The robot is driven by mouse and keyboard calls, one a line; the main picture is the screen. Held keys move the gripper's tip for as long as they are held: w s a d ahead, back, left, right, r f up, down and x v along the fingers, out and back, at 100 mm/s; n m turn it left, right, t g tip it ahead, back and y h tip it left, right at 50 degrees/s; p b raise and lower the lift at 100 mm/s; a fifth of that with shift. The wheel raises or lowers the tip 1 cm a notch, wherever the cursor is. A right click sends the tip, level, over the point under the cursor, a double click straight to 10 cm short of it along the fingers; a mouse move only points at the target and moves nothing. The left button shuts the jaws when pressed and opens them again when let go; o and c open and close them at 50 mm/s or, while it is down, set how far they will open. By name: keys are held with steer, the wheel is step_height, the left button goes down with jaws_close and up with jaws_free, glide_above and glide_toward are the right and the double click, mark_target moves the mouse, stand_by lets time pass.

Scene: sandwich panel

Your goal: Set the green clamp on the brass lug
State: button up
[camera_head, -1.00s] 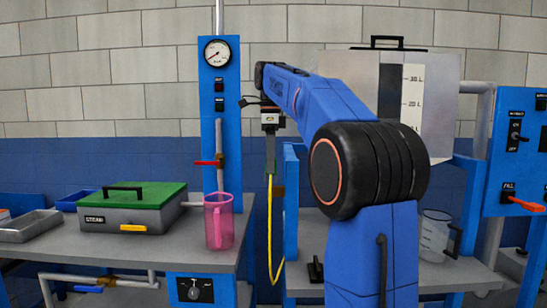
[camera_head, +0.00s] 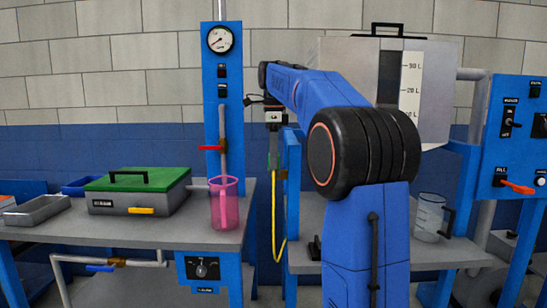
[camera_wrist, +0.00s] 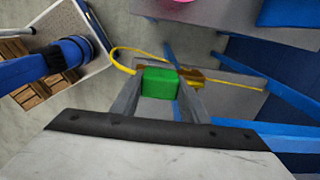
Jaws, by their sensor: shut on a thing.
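The green clamp (camera_wrist: 160,83) is a small green block between the two fingers of my gripper (camera_wrist: 160,92) in the wrist view. My gripper is shut on it. In the head view my gripper (camera_head: 273,150) points down, left of a blue upright, and the clamp is too small there to make out well. A yellow cable (camera_head: 274,220) hangs below it in a loop. The brass lug (camera_head: 281,174) is on the blue upright, close beside the fingertips. In the wrist view the brass lug (camera_wrist: 192,77) shows just right of the clamp; I cannot tell whether they touch.
A green-lidded steam box (camera_head: 135,192) and a pink jug (camera_head: 224,205) stand on the left bench. A clear jug (camera_head: 429,217) stands on the right bench (camera_head: 455,252). The blue upright (camera_head: 292,200) is close to my gripper. A gap separates the benches.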

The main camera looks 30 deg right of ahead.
steer(key=shift+f, duration=0.55)
stand_by(0.6)
steer(key=o, duration=1.2)
